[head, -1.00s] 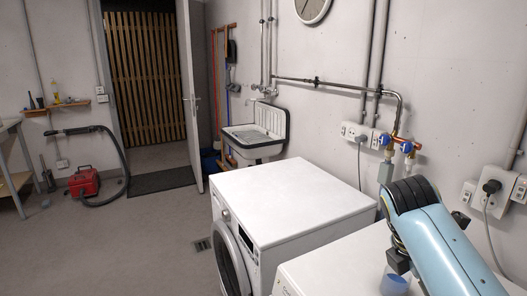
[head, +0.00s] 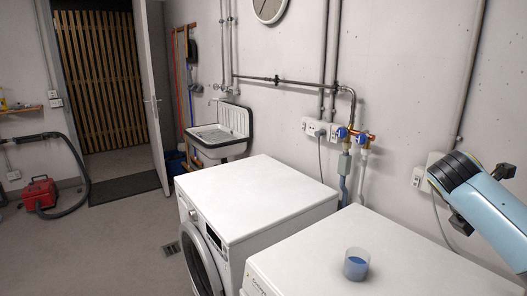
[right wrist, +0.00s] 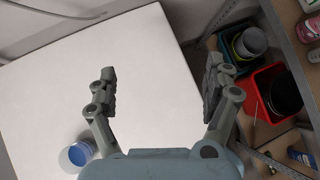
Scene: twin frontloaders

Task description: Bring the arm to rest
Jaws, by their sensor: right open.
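My right gripper (right wrist: 160,72) is open and empty, its two fingers spread wide in the right wrist view. In the head view my right arm comes in at the right edge, beside the wall and above the right-hand machine; the arm largely hides the gripper there. A clear cup with blue contents (head: 356,264) stands upright on the white top of the right-hand machine (head: 420,262). The cup also shows at the lower left of the right wrist view (right wrist: 76,154), apart from the fingers. My left gripper is not in view.
A second white frontloader (head: 265,195) stands to the left. Taps and pipes (head: 352,134) and a socket box (head: 418,178) are on the wall near the arm. In the right wrist view, a shelf with a red bin (right wrist: 262,92) lies right of the machine top.

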